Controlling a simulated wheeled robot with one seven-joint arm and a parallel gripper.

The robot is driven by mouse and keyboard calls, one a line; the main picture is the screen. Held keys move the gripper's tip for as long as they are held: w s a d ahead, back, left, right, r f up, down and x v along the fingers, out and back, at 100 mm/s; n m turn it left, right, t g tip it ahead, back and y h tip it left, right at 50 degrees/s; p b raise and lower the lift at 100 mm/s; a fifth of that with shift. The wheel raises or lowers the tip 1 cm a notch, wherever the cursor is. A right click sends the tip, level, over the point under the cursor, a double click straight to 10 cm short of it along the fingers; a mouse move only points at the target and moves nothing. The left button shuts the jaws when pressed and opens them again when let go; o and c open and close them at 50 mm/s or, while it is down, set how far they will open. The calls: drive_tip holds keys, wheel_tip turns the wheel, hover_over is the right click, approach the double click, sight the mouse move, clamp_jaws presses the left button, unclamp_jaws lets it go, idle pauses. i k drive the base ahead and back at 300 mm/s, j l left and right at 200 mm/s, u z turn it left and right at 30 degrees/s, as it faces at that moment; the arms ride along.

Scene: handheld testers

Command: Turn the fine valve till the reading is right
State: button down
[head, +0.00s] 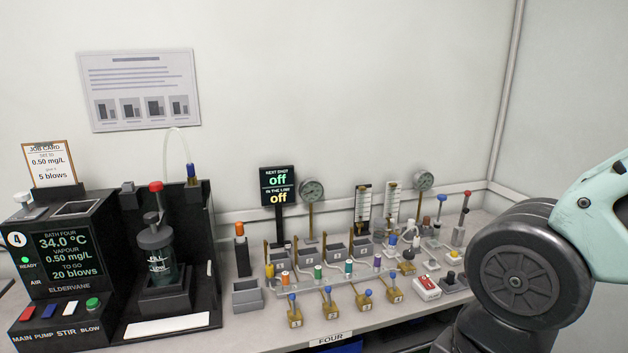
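I cannot tell which fitting is the fine valve. Several blue-knobbed brass valves (328,302) stand in a row along the bench front. Behind them is a rail with coloured knobs (318,271). Two upright flow tubes (363,205) stand behind, between two round dial gauges (312,190), whose needles are too small to read. The black bath unit's screen (64,252) reads 34.0 °C, vapour 0.50 mg/L and 20 blows to go. The job card (49,162) reads 0.50 mg/L and 5 blows. A small display (278,187) shows "off" twice. My gripper is out of view.
A glass bottle with a black cap (158,256) stands in the black unit. Small fittings and a red-and-white box (427,288) crowd the bench's right part. My arm fills the right edge. A wall poster (139,89) hangs behind.

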sight(408, 255)
drive_tip(key=i+j, duration=0.1)
drive_tip(key=i, duration=0.45)
drive_tip(key=i+j, duration=0.15)
drive_tip(key=i, duration=0.35)
drive_tip(key=l+z, duration=0.05)
